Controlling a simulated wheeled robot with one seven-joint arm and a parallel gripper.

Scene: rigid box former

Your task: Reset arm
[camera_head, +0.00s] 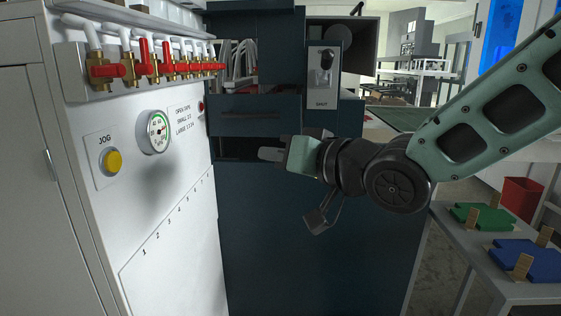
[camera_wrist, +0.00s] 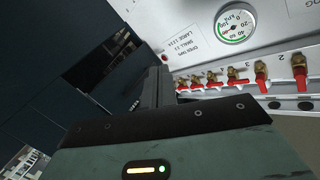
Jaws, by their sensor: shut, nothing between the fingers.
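My gripper (camera_head: 268,154) is at the end of my green and black arm, in front of the dark blue machine (camera_head: 310,240) and to the right of the white control panel (camera_head: 165,215). Its fingers are together and hold nothing. In the wrist view, my gripper (camera_wrist: 150,88) shows as a dark bar pointing toward the panel. The wrist view also shows the pressure gauge (camera_wrist: 236,24) and a row of red-handled valves (camera_wrist: 235,76). I cannot tell from these views how far the fingertips are from the machine's face.
On the panel are a yellow JOG button (camera_head: 113,162) and a gauge (camera_head: 157,130). A switch box (camera_head: 322,75) with a black lever is above my gripper. At the right, a table holds green (camera_head: 483,216) and blue (camera_head: 528,258) pieces and a red bin (camera_head: 521,198).

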